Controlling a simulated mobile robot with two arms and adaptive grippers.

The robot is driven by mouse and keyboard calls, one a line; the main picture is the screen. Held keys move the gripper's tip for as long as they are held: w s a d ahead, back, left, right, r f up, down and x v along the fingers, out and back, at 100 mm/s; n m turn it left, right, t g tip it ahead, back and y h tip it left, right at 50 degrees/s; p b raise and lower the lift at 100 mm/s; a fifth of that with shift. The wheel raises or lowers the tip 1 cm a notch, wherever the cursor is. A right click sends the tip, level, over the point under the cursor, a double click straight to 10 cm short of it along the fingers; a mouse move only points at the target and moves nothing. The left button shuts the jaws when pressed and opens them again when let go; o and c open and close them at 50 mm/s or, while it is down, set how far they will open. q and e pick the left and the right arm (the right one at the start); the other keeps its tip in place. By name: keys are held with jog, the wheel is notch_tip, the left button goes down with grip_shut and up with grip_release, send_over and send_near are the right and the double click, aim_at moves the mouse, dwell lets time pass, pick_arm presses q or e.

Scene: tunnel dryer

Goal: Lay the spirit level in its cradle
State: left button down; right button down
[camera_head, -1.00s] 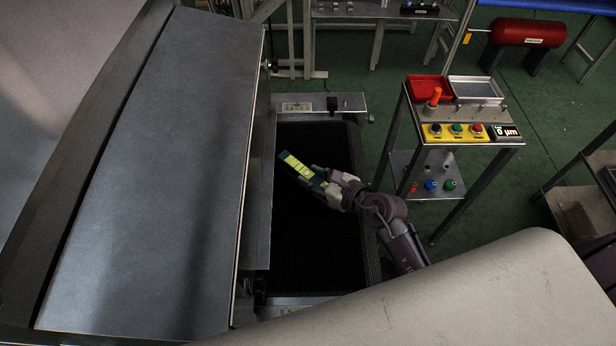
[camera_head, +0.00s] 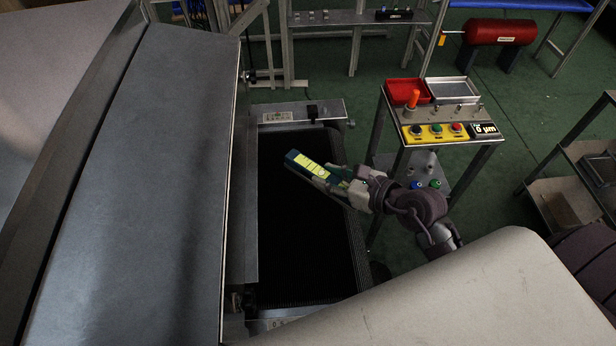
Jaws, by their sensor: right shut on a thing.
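The spirit level (camera_head: 308,163) is a short dark bar with a bright yellow-green face. My right gripper (camera_head: 341,181) is shut on its right end. The level points up and left, tilted in the picture, over the dark belt bed (camera_head: 300,230). It looks held above the bed, touching nothing else that I can see. I cannot make out the cradle for certain. My left gripper is not in view.
A large grey metal panel (camera_head: 140,170) fills the left. A small stand (camera_head: 440,113) with a red tray (camera_head: 407,91), a grey tray (camera_head: 455,91) and buttons is at right. A pale rounded cover (camera_head: 440,295) fills the bottom right.

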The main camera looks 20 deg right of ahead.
aim_at(347, 185)
jog(key=s+d+r, duration=0.2)
jog(key=s, duration=0.1)
jog(key=shift+d+r, duration=0.25)
jog(key=shift+d, duration=0.05)
jog(key=a+r+n+g+y, duration=0.4)
jog(key=r+n, duration=0.1)
jog(key=r, duration=0.2)
jog(key=shift+w+a+y, duration=0.15)
jog(key=shift+y, duration=0.15)
jog(key=shift+w+r, duration=0.1)
dwell(0.4)
